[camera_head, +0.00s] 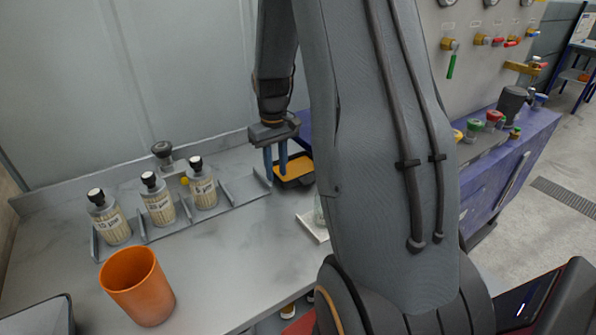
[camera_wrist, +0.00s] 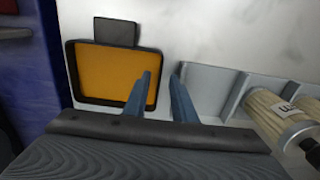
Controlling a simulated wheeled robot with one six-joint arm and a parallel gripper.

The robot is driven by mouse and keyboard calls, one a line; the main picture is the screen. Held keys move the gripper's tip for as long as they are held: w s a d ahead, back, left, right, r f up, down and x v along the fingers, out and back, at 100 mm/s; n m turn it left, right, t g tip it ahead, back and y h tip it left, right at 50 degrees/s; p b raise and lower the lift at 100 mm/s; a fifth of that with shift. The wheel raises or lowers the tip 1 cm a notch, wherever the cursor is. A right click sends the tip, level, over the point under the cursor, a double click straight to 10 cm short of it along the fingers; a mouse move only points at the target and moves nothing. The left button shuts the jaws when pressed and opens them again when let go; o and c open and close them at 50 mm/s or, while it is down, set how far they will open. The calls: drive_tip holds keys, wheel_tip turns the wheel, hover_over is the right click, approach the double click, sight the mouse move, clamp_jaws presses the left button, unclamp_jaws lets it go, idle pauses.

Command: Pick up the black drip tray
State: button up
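The black drip tray (camera_head: 295,170) lies on the grey counter near the back wall, partly hidden by my arm in the head view. In the wrist view it is a shallow black-rimmed tray (camera_wrist: 103,72) with an orange-yellow inside and a dark tab on its far edge. My gripper (camera_head: 275,178) points down at the tray's left side in the head view. One finger overlaps the tray's right edge; the other is over the counter beside the rack. Contact cannot be told.
A grey rack (camera_head: 236,190) holding several labelled bottles stands left of the tray. An orange cup (camera_head: 137,287) stands at the front left. A blue-purple unit (camera_wrist: 45,60) is close beside the tray. The counter between rack and cup is mostly clear.

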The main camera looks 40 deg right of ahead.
drive_tip(key=shift+f, duration=1)
clamp_jaws()
